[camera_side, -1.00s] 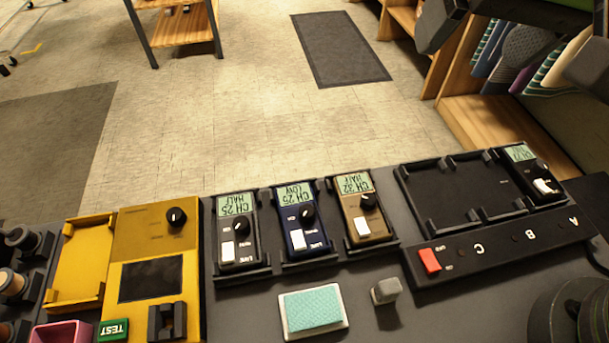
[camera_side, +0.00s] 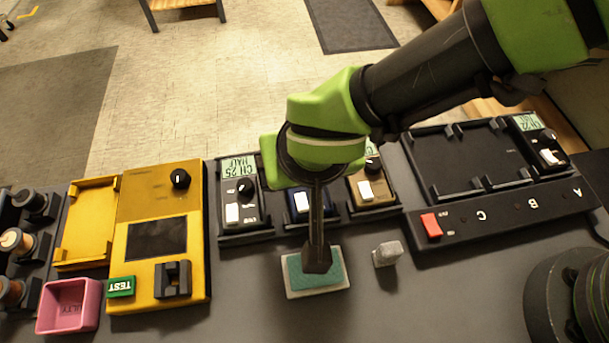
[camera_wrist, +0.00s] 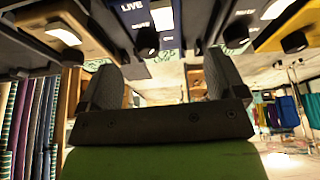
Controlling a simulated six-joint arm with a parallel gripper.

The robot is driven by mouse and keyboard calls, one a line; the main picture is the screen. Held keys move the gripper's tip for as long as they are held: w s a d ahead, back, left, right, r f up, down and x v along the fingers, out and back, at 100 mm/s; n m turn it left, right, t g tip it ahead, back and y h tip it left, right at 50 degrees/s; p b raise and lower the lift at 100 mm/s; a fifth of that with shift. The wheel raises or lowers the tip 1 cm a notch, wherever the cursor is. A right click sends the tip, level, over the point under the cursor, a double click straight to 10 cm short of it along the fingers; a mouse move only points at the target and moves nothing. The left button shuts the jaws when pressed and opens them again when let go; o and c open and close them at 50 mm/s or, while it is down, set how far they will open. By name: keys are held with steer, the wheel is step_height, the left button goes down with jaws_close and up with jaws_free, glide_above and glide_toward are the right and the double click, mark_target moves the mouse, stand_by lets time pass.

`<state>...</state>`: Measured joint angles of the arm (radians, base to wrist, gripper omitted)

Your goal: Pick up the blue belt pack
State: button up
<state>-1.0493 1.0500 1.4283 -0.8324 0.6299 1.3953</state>
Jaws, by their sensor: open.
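The blue belt pack (camera_side: 298,208) sits in the middle slot of a dark three-slot rack in the side view. My gripper and wrist hide most of it, including its screen and knob; a white switch shows. It also appears at the top of the wrist view (camera_wrist: 133,16), with the word LIVE on it. My gripper (camera_side: 318,262) points down in front of the rack in the side view, over the teal pad in the picture. In the wrist view my gripper (camera_wrist: 163,72) has its two fingers spread, with nothing between them.
A black pack (camera_side: 240,200) and a brown pack (camera_side: 370,190) flank the blue one closely. A teal pad (camera_side: 332,280) and a grey block (camera_side: 387,254) lie in front. A yellow tester (camera_side: 158,285) stands left, a dark charger (camera_side: 500,212) right.

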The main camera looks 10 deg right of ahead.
steer(key=x, duration=0.4)
steer(key=shift+w+d+f, duration=0.15)
steer(key=shift+w+f, duration=0.05)
steer(key=shift+f, duration=0.15)
steer(key=c, duration=1.1)
steer(key=shift+r, duration=0.1)
